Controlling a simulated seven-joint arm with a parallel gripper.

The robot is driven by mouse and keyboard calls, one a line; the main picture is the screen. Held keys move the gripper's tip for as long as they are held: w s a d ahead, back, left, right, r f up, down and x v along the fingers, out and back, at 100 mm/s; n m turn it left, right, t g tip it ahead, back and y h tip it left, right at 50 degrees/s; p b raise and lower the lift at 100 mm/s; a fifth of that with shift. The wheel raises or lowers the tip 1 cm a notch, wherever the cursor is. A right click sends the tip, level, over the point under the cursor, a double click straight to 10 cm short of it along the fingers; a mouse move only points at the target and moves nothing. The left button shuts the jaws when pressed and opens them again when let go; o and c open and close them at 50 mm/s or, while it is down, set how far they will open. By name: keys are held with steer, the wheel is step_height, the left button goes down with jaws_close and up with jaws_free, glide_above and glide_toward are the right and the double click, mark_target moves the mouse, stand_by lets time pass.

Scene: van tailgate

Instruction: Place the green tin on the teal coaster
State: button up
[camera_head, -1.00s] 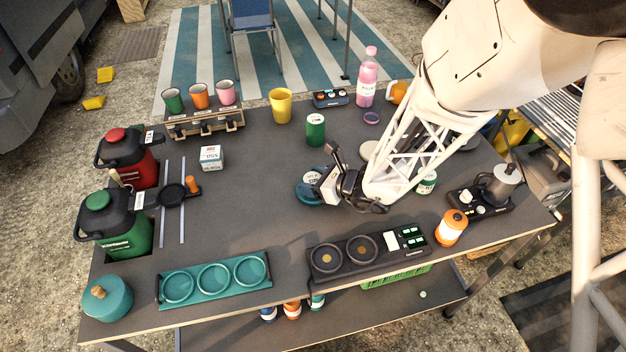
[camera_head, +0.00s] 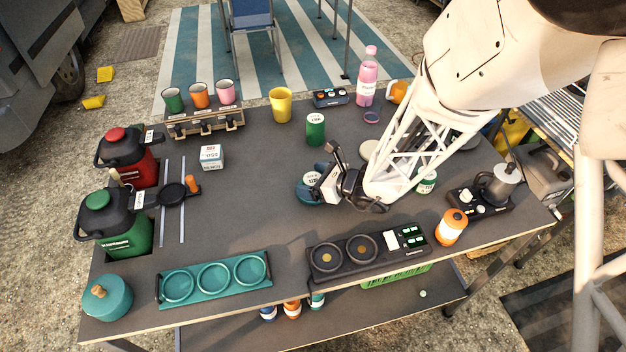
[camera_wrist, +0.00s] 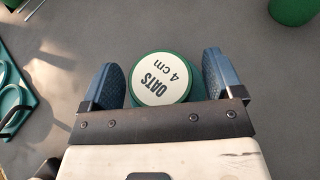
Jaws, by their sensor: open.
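A green tin (camera_wrist: 160,80) with a white lid reading "OATS 4 cm" stands between the spread blue fingers of my gripper (camera_wrist: 166,84) in the wrist view. The jaws are open, with one finger on each side of the tin; contact is not clear. In the head view my gripper (camera_head: 318,183) is low over the middle of the table and hides most of that tin. A teal holder (camera_head: 164,292) with three round teal rings (camera_head: 213,278) lies at the front left; these are the only clear teal coaster-like discs. Part of it shows at the wrist view's left edge (camera_wrist: 12,105).
A taller green can (camera_head: 315,131) stands behind my gripper, and another green tin (camera_head: 427,183) is right of it. A black two-ring unit (camera_head: 345,258) lies in front. A yellow cup (camera_head: 281,106) and pink bottle (camera_head: 367,80) stand behind.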

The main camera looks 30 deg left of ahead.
steer(key=shift+v, duration=5.9)
steer(key=s+d+r+n+t+h, duration=0.1)
steer(key=s+d+r+n+h, duration=0.3)
steer(key=d, duration=0.8)
steer(key=s+d+r+n+h, duration=0.5)
steer(key=d+r+n, duration=0.3)
steer(key=d, duration=0.5)
steer(key=s+d+r+n+t+h, duration=0.1)
steer(key=s+d+r+n+h, duration=0.3)
steer(key=d+r, duration=0.6)
steer(key=s+d+n, duration=0.1)
steer(key=d, duration=0.2)
steer(key=shift+s+n+t+h, duration=0.25)
steer(key=shift+n+t+h, duration=0.05)
steer(key=shift+n+h, duration=0.1)
